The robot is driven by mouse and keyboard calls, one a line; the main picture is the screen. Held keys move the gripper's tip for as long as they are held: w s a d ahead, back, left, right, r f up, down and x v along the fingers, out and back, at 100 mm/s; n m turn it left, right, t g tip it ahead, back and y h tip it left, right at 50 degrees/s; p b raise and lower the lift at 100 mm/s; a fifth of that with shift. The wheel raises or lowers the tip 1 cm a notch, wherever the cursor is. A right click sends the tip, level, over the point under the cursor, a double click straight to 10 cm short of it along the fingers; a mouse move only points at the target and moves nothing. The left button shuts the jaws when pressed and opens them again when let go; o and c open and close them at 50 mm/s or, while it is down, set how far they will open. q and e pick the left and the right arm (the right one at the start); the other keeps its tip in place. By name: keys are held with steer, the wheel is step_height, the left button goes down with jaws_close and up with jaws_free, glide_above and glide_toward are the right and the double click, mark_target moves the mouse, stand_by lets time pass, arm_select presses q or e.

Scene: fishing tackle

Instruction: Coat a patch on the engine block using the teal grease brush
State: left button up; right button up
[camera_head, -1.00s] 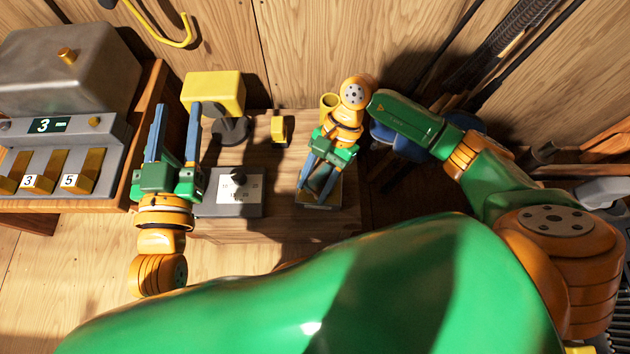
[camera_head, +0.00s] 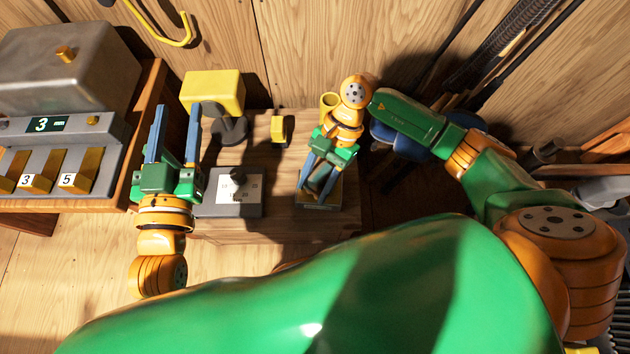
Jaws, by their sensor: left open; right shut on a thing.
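My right gripper (camera_head: 314,190) points down toward the front of the wooden bench. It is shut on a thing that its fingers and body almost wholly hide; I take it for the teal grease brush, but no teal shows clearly. The fingers are over a small box with a tan top and a pale label (camera_head: 320,206); I cannot tell whether they touch it. My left gripper (camera_head: 177,108) is open and empty, left of the bench's dial box. I cannot tell for sure which thing is the engine block.
On the bench (camera_head: 262,160) stand a grey dial box (camera_head: 230,206), a yellow block on a dark stand (camera_head: 213,88), a small yellow piece (camera_head: 278,131) and a yellow cup (camera_head: 329,102). A grey machine with yellow keys (camera_head: 85,172) is at left. A yellow hook (camera_head: 180,40) hangs behind.

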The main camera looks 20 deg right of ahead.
step_height(320, 180, up, 7)
steer(key=p, duration=0.5)
stand_by(0.4)
